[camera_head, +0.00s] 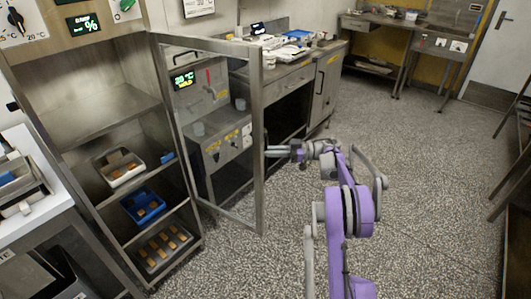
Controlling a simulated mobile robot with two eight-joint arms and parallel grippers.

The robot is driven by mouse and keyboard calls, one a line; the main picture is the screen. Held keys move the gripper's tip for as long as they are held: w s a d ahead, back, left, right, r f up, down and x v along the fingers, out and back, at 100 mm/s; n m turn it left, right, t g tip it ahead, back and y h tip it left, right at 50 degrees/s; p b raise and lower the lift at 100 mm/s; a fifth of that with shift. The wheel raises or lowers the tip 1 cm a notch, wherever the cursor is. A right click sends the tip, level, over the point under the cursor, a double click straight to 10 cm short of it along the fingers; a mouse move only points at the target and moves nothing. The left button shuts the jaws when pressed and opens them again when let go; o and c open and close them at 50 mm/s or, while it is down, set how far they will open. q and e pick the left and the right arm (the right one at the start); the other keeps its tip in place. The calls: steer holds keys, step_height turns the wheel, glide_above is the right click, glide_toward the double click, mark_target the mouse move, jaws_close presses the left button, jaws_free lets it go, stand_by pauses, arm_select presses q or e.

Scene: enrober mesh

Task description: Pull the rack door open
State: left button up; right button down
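The rack (112,110) stands at the left, with several shelves behind its open front. Its door (258,130), a metal frame with a clear pane, stands swung wide open to the right of the rack. My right gripper (272,152) is at the outer side of the door's free edge, about mid-height, with its arm coming from the lower right. The fingers are small and partly lost against the frame and a dark part there, so I cannot tell whether they are shut on a handle. My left gripper is not in view.
A white bin (122,170), a blue bin (144,206) and a tray of brown bars (166,247) sit on the rack's shelves. A steel machine and a cluttered counter (290,78) stand behind the door. The speckled floor (420,170) is clear to the right.

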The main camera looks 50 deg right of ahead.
stand_by(0.3)
steer(key=c, duration=0.9)
jaws_free()
steer(key=v, duration=1)
steer(key=shift+s+d, duration=0.25)
